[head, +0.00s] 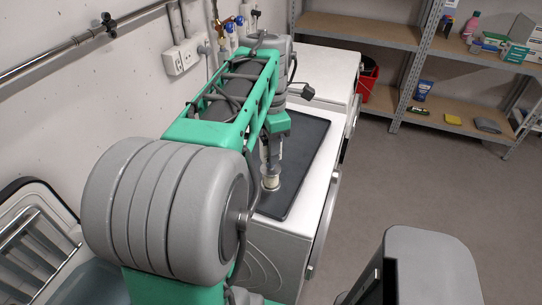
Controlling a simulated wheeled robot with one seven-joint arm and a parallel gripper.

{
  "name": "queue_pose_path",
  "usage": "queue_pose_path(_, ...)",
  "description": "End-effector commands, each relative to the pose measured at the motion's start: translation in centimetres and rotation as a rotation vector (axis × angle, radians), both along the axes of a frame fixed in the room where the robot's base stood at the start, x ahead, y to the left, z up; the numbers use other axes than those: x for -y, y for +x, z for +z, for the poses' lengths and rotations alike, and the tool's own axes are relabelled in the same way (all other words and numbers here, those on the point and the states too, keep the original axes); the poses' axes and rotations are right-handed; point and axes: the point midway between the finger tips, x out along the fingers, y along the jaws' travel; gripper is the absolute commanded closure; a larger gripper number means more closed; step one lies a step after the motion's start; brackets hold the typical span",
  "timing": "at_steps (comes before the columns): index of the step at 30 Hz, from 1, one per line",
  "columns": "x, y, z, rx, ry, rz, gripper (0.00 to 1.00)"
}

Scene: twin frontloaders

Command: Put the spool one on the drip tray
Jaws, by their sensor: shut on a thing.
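The drip tray (305,150) is a dark flat tray with a raised rim, lying on the white top of the nearer frontloader. My gripper (270,165) points down over the tray's near left part, partly hidden by my arm. It is shut on a small pale spool (270,183). The spool looks upright and is over the tray surface. I cannot tell whether its base touches the tray.
A second white frontloader (330,68) stands behind, with a small dark object (308,92) near its front edge. A red bucket (369,80) stands beyond it. Metal shelves (455,50) hold bottles and boxes. Pipes and sockets (183,57) line the left wall. The right floor is free.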

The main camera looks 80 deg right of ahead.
Motion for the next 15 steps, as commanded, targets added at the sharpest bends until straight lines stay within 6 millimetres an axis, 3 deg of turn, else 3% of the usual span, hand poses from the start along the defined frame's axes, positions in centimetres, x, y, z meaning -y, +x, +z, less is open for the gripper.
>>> queue_pose_path(7,2.5,0.8,-3.0,-0.001,0.001,0.001,1.0)
queue_pose_path(11,2.4,0.7,-5.4,0.0,0.0,0.0,1.0)
queue_pose_path(15,2.5,0.7,-6.0,0.0,-0.005,0.0,1.0)
